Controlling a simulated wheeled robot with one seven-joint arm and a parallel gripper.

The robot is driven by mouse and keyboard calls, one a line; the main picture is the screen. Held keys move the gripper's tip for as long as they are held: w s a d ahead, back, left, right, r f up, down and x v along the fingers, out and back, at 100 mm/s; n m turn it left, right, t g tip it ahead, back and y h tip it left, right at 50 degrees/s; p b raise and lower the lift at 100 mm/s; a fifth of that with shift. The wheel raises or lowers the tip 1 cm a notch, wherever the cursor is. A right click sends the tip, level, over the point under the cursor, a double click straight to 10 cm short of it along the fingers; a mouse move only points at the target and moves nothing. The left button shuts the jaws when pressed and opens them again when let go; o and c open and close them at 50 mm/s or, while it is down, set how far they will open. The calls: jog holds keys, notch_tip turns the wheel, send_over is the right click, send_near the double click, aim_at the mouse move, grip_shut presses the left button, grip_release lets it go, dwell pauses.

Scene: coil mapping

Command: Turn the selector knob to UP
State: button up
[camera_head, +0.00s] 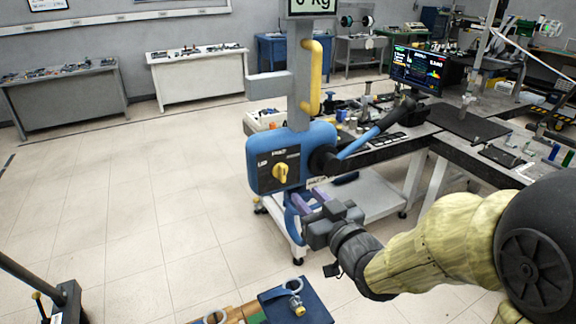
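The yellow selector knob (281,172) sits on a dark plate on the front of a blue control box (257,148). A light label at the plate's left seems to read UP; the other labels are too small to read surely. The knob's grip looks close to upright in the picture, and I cannot tell which label it points to. My gripper (309,199) is below and right of the knob, near the box's lower edge. Its two purple fingers look apart with nothing clearly between them. It appears clear of the knob.
A blue curved hook (294,222) hangs under the box, close beside my gripper. A yellow handle (311,77) rises above the box, under a display reading 0 kg. Workbenches (470,150) with a monitor (418,70) stand behind right. The floor (120,200) at left is clear.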

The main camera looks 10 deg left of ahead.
aim_at(284, 172)
jog(key=shift+w+a+r+p, duration=0.15)
jog(key=shift+w+a+p, duration=0.25)
jog(key=shift+p, duration=1.2)
jog(key=shift+w+p, duration=0.1)
jog(key=shift+p, duration=0.75)
jog(key=p, duration=0.4)
jog(key=shift+w+a, duration=0.15)
jog(key=shift+a, duration=0.1)
jog(key=p+x, duration=0.3)
jog(key=x, duration=0.4)
jog(key=shift+w+a, duration=0.15)
jog(key=shift+w, duration=0.15)
jog(key=shift+w+a+f+p, duration=0.25)
jog(key=shift+w+a+p, duration=0.1)
jog(key=shift+w, duration=0.1)
grip_shut()
